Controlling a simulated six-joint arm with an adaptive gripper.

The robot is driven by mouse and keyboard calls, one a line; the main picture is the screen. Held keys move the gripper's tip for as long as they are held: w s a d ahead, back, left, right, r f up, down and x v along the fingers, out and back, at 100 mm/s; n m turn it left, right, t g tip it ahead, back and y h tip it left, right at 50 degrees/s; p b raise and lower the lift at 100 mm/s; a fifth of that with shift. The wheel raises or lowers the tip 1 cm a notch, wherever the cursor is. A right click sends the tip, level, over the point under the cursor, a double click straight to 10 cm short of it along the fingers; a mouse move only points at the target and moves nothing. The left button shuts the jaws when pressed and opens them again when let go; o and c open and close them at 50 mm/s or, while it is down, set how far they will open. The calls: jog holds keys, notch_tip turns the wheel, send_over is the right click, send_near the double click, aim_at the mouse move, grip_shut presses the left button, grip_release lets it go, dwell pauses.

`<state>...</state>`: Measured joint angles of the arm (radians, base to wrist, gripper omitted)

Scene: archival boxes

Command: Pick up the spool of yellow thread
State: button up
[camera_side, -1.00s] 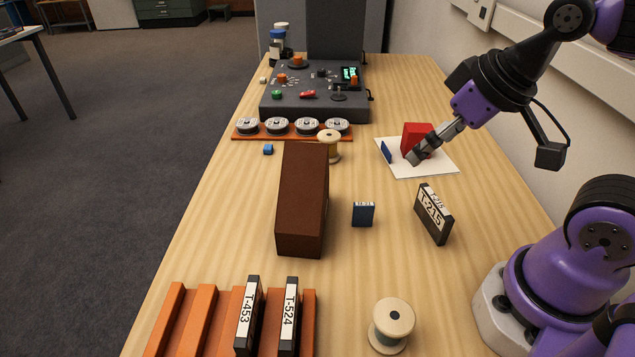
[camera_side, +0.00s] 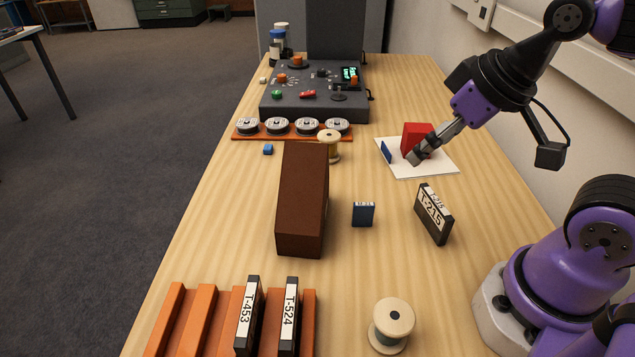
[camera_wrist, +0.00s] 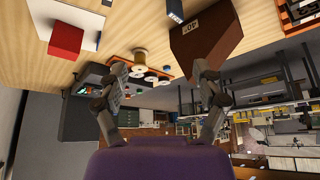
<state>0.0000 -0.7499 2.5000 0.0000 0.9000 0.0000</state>
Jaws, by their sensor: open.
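The spool of yellow thread (camera_side: 329,147) stands upright on the table in the side view, behind the far end of the brown box and partly hidden by it. In the wrist view the spool (camera_wrist: 140,58) shows pale ends and yellow thread, between the two fingers but well beyond them. My gripper (camera_side: 414,157) is to the right of the spool, over the white sheet and close to the red block. In the wrist view my gripper (camera_wrist: 162,70) has its fingers wide apart with nothing between them.
The brown box (camera_side: 303,200) stands left of a small blue box (camera_side: 363,214) and a T-215 box (camera_side: 434,214). The red block (camera_side: 417,139) and a blue piece (camera_side: 386,152) are on the white sheet (camera_side: 432,170). Another spool (camera_side: 392,326) stands in front. Reels (camera_side: 307,126) line the back.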

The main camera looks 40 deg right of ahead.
jog(key=n+g, duration=0.1)
jog(key=n, duration=0.1)
send_over(333, 136)
jog(key=s, duration=0.3)
notch_tip(333, 136, down, 6)
jog(key=shift+y, duration=0.3)
jog(key=x, duration=0.5)
jog(key=shift+w+d+f, duration=0.2)
jog(key=shift+w+d, duration=0.1)
jog(key=shift+w, duration=0.1)
jog(key=x, duration=0.3)
jog(key=s+x, duration=0.1)
jog(key=x, duration=0.1)
jog(key=shift+w+a+f, duration=0.15)
jog(key=shift+f, duration=0.3)
jog(key=c, duration=1)
